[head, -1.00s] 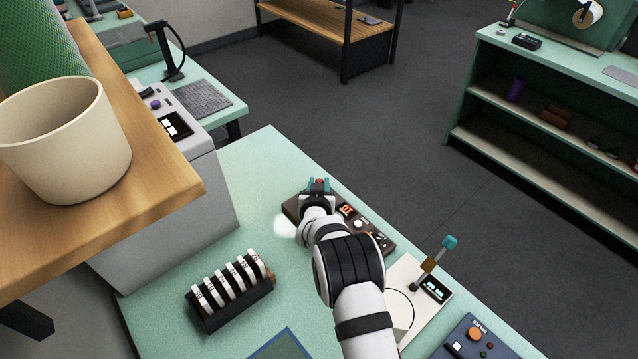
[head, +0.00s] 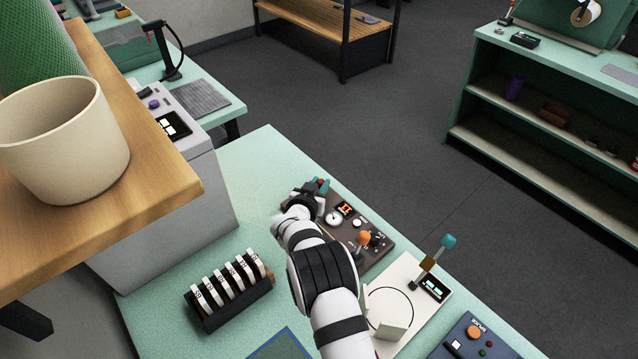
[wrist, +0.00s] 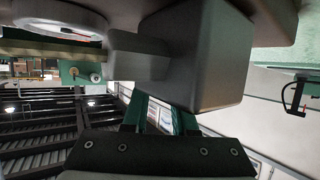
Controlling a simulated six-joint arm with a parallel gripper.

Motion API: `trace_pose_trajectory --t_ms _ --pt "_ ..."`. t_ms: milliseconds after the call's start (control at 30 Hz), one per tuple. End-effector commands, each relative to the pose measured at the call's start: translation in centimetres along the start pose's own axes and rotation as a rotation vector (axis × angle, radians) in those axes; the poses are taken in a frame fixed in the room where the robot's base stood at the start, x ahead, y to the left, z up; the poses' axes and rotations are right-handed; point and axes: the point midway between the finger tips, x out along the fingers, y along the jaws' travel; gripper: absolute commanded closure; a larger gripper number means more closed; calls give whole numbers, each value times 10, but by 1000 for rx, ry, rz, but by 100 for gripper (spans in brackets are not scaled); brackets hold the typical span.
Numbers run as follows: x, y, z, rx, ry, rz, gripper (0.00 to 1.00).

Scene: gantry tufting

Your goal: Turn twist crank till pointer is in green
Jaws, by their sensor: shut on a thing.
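The dark brown control panel (head: 377,254) lies on the mint-green bench. It carries a white round gauge (head: 334,217) and a small orange display (head: 346,208). My gripper (head: 320,185) is at the panel's far left end, its teal fingertips around a small part with red showing. In the wrist view my teal fingers (wrist: 160,118) meet a dark grey block (wrist: 205,55), which looks like the crank. The gauge rim shows large at the wrist view's upper left (wrist: 58,22), with a thin red line on it. The pointer's position against any green zone is not readable.
An orange-topped lever (head: 364,239) stands on the same panel, right of my arm. A cream panel with a teal-tipped lever (head: 448,242) and a blue box (head: 470,338) lie nearer. A black rack of white pieces (head: 232,290) is left. A shelf with a cup (head: 65,140) overhangs left.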

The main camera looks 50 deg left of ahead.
Motion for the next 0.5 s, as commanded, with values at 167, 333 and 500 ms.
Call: trace_pose_trajectory --t_ms 167,333,500 --pt "0 0 -1 -1 3 -1 69" --pt "0 0 -1 -1 2 -2 44" --pt "0 0 0 -1 1 -2 44"
